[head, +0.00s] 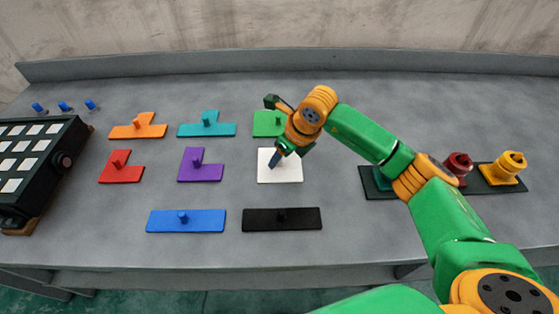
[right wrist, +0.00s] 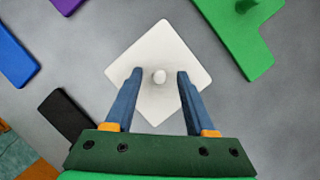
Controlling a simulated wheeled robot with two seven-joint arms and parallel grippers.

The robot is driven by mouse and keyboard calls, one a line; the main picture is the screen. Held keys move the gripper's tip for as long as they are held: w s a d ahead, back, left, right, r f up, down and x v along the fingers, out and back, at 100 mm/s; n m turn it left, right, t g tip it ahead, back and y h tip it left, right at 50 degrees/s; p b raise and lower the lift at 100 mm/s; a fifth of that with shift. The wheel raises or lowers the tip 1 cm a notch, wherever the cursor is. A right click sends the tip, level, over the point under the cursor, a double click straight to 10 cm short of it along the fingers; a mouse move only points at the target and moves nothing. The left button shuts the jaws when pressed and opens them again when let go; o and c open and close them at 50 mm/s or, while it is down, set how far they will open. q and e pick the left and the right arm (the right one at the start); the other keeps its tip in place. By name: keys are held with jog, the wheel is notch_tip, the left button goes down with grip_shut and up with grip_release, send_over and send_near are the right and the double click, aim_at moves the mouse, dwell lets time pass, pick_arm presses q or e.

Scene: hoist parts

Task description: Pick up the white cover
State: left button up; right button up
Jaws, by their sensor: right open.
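The white cover (head: 287,172) is a flat square plate lying on the grey table, in the middle of the head view. In the right wrist view the white cover (right wrist: 158,45) shows a small round knob at its centre. My right gripper (head: 276,160) is above the cover, pointing down. In the right wrist view my right gripper (right wrist: 158,75) has its two blue fingers apart, one on each side of the knob. It is open and empty. In the head view the gripper hides part of the cover and its knob. My left gripper is not in view.
Around the cover lie a green piece (head: 267,124), a purple piece (head: 198,166), a black bar (head: 270,224) and a blue bar (head: 165,222). Red, orange and teal pieces lie further left. A dark panel (head: 69,140) stands at left; a dark base with coloured knobs (head: 500,180) stands at right.

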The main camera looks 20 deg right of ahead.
jog(key=shift+f, duration=0.15)
grip_shut()
